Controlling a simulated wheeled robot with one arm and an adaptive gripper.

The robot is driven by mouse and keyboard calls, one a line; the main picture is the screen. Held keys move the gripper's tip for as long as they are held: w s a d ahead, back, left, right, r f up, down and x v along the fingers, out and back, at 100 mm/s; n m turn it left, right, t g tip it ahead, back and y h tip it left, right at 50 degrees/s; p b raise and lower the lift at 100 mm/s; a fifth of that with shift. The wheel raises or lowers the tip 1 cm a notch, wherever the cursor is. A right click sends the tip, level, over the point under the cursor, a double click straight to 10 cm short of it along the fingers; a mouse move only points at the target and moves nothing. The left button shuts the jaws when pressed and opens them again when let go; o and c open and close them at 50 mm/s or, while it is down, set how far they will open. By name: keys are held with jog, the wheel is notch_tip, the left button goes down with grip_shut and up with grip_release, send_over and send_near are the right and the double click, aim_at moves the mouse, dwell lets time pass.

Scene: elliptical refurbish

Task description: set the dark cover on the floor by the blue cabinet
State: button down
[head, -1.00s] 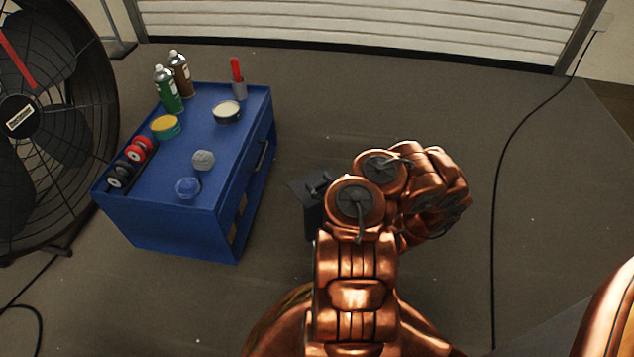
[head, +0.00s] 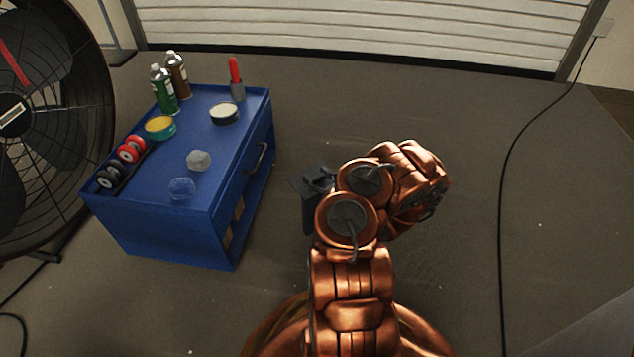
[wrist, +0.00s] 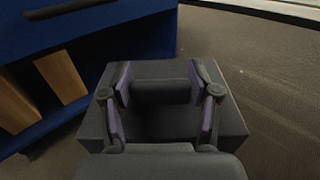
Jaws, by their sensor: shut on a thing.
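The dark cover (wrist: 232,122) is a dark grey, boxy piece with a raised grip bar across its upper side. In the head view the cover (head: 309,212) shows as a dark block left of my copper wrist, partly hidden by it. My gripper (wrist: 162,92) is shut on the cover's bar, with purple-padded fingers on both sides. The blue cabinet (head: 160,232) stands left of the cover, with a strip of floor between them in the head view. In the wrist view the cabinet (wrist: 150,40) is just beyond the cover. The gap under the cover cannot be seen.
Spray cans (head: 165,90), tins (head: 224,114) and small rolls stand on the cabinet. A large fan (head: 40,130) is at the far left. Grey floor (head: 430,110) is open behind and right of my arm. A black cable (head: 503,200) runs along the floor at right.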

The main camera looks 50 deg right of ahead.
jog(key=shift+f, duration=0.45)
jog(key=shift+r, duration=0.1)
jog(key=shift+c, duration=1.3)
grip_release()
